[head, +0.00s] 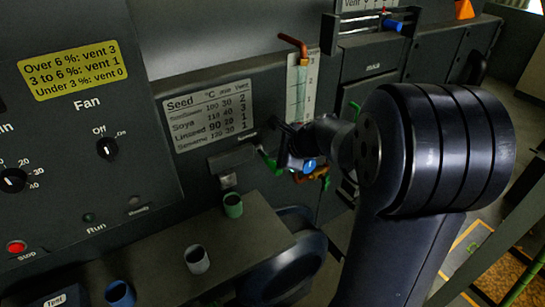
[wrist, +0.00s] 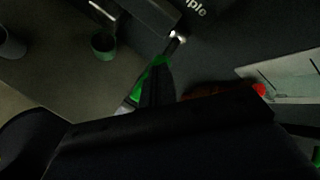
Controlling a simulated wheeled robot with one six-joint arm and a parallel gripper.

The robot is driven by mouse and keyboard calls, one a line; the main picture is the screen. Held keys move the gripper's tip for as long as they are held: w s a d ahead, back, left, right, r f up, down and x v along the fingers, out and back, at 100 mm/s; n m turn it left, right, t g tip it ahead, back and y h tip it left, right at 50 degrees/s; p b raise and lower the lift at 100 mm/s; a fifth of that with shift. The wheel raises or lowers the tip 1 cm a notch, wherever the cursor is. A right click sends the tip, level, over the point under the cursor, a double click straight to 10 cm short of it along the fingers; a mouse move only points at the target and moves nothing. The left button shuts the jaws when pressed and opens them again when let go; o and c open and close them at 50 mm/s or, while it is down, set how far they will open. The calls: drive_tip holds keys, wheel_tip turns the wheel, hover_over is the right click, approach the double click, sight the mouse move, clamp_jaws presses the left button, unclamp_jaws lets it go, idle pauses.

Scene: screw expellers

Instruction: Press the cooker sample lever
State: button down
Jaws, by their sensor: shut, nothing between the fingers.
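The sample spout block (head: 233,158) is on the dark cooker front below the seed table; it also shows in the wrist view (wrist: 150,14). A short lever with a green grip (head: 268,161) sticks out just right of it. In the wrist view the lever's green grip (wrist: 160,61) runs down from a pale pivot beside the "ple" lettering. My gripper (head: 290,158) is shut and empty, close to the lever's right side. In the wrist view the dark fingers (wrist: 158,88) overlap the lower grip; whether they touch it I cannot tell.
A green cup (head: 233,205) stands on the shelf under the spout, with a grey cup (head: 197,259) and a blue cup (head: 120,293) nearer. A sight glass (head: 300,88) with a copper pipe (head: 293,44) is above my gripper. An orange-brown part (head: 312,174) lies close below it.

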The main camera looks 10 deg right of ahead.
drive_tip(key=shift+r+p, duration=0.4)
drive_tip(key=shift+r, duration=0.25)
drive_tip(key=shift+r, duration=0.1)
wheel_tip(320, 180, up, 5)
drive_tip(key=p, duration=0.4)
drive_tip(key=shift+p, duration=0.35)
drive_tip(key=shift+a, duration=0.1)
